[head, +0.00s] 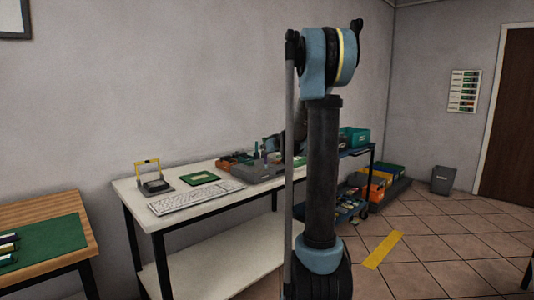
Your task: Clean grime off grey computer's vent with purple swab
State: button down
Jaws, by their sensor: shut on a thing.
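A grey computer (264,174) lies on the white bench, its right part behind my arm. Its vent and any grime on it are too small to make out. My gripper (270,147) shows only as a small dark and blue shape just above the computer, left of my upright arm link. It is shut on a slim thing, taken as the purple swab (264,157), of which only a faint purplish bit shows. Whether the swab touches the computer cannot be told.
On the white bench (185,208) are a keyboard (197,197), a green board (200,178), a yellow-framed holder (149,177) and orange parts (233,160) beside the computer. A wooden table with a green mat (48,247) stands at left. Floor at right is mostly clear.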

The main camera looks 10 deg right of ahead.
jog(key=shift+s+a, duration=0.1)
jog(key=shift+a, duration=0.05)
jog(key=shift+s+a, duration=0.3)
jog(key=shift+a, duration=0.1)
jog(key=shift+s+a, duration=0.1)
jog(key=shift+a, duration=0.05)
dwell(0.5)
jog(key=shift+s+a, duration=0.35)
jog(key=shift+a, duration=0.05)
jog(key=shift+a, duration=0.1)
jog(key=shift+s+a, duration=0.4)
jog(key=shift+a, duration=0.1)
dwell(0.5)
jog(key=shift+s+a, duration=0.45)
jog(key=shift+a, duration=0.15)
jog(key=shift+a+f, duration=0.1)
